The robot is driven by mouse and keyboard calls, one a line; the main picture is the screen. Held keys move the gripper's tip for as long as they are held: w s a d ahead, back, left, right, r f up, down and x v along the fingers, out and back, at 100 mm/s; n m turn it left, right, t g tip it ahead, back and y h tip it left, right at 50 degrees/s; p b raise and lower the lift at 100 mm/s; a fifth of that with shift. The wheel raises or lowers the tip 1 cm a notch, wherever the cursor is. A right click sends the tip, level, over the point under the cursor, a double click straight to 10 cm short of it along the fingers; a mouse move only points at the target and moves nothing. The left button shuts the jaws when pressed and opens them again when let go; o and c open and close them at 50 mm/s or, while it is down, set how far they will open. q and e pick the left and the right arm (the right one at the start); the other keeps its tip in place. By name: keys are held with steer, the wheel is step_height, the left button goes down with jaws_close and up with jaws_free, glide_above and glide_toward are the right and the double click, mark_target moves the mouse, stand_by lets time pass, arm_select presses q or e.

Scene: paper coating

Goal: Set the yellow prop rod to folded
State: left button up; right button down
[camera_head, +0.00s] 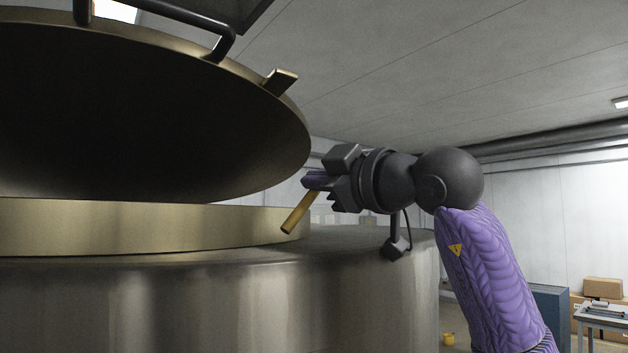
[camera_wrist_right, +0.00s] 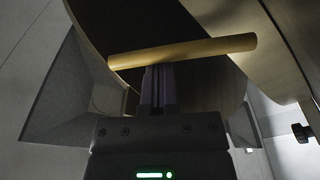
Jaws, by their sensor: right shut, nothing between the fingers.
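The yellow prop rod (camera_head: 299,214) shows in the head view at the right edge of the round metal vessel, slanting with its lower end to the left, its upper part hidden by my gripper. It also shows in the right wrist view (camera_wrist_right: 185,51), lying across the picture just beyond my fingertips. The brass-coloured lid (camera_head: 150,110) is tilted open above the vessel's rim (camera_head: 140,228). My right gripper (camera_head: 312,181) is shut and empty, its fingertips close to the rod; I cannot tell if they touch it. My left gripper is not in view.
The steel vessel body (camera_head: 200,300) fills the lower left. A black handle (camera_head: 222,45) and a small brass tab (camera_head: 280,80) are on the lid. A table (camera_head: 600,318), a cardboard box (camera_head: 603,288) and a blue cabinet (camera_head: 551,312) stand far right.

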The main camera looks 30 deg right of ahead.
steer(key=shift+d+f+b, duration=0.65)
steer(key=shift+b, duration=0.4)
steer(key=shift+w+d+f+b, duration=0.1)
steer(key=shift+d+f+b, duration=0.65)
steer(key=shift+f+b, duration=0.3)
steer(key=shift+d+f+m+b, duration=0.25)
steer(key=shift+m+b, duration=0.35)
steer(key=shift+m, duration=0.2)
steer(key=b+v, duration=0.4)
steer(key=v, duration=0.6)
steer(key=shift+w+a, duration=0.1)
steer(key=shift+a, duration=0.05)
